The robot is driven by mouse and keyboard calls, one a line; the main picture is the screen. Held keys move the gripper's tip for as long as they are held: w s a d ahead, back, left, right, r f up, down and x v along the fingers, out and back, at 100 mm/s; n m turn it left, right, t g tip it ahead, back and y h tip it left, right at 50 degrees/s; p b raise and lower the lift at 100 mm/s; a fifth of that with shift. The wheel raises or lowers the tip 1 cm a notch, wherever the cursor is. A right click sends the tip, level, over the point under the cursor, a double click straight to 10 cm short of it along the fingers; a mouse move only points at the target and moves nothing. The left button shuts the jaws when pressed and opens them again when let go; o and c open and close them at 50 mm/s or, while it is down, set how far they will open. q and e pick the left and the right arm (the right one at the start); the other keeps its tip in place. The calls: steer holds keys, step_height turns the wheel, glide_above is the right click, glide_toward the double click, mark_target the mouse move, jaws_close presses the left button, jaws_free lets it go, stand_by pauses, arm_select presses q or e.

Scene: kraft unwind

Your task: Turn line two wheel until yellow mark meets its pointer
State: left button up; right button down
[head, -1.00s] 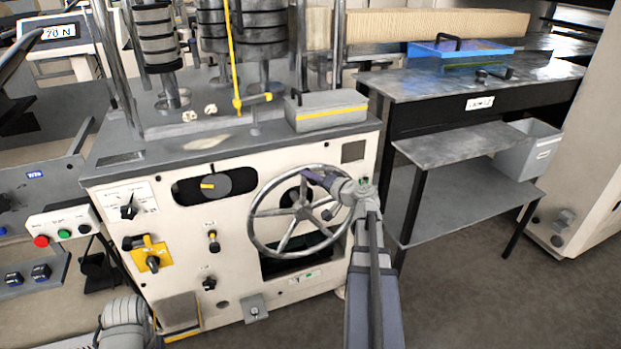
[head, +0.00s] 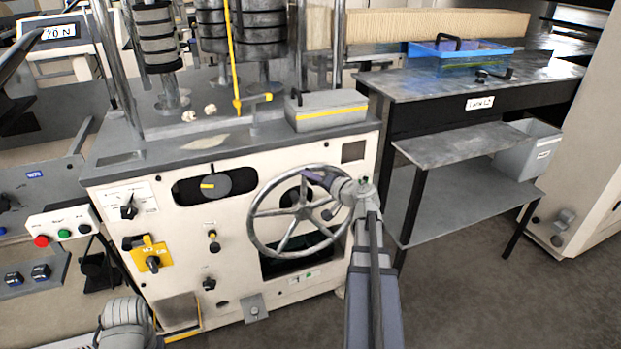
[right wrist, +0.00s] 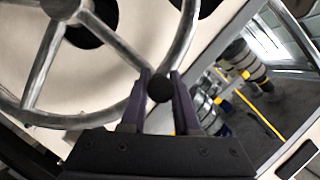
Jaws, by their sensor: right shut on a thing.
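The large grey spoked wheel (head: 257,228) is on the front of the cream machine. My right gripper (head: 312,180) is at its upper right rim. In the right wrist view my right gripper (right wrist: 160,90) has its two dark fingers on either side of a round black knob (right wrist: 160,88) at the wheel rim (right wrist: 128,118), shut on it. My left gripper is out of view; only part of my left arm shows at lower left.
A yellow lever plate (head: 151,256) and small black knobs (head: 213,240) sit left of the wheel. A grey box with a yellow stripe (head: 328,112) stands on the machine top. A side table (head: 400,85) with a blue tray (head: 425,50) is at right. The floor at lower right is clear.

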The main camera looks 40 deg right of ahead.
steer(key=s+d+f+m+t+b, duration=0.2)
steer(key=d+f+m+b, duration=0.4)
steer(key=d+b, duration=0.3)
steer(key=s+d+f+m+t+b, duration=0.2)
steer(key=d+f+m+b, duration=0.4)
steer(key=b, duration=0.8)
steer(key=shift+s+d+f+t+b, duration=0.4)
steer(key=shift+s+d+f, duration=0.2)
steer(key=shift+d+f, duration=0.8)
steer(key=shift+d+r, duration=0.1)
steer(key=shift+r, duration=0.05)
steer(key=shift+y, duration=0.3)
steer(key=c, duration=0.6)
jaws_free()
steer(key=shift+c, duration=0.2)
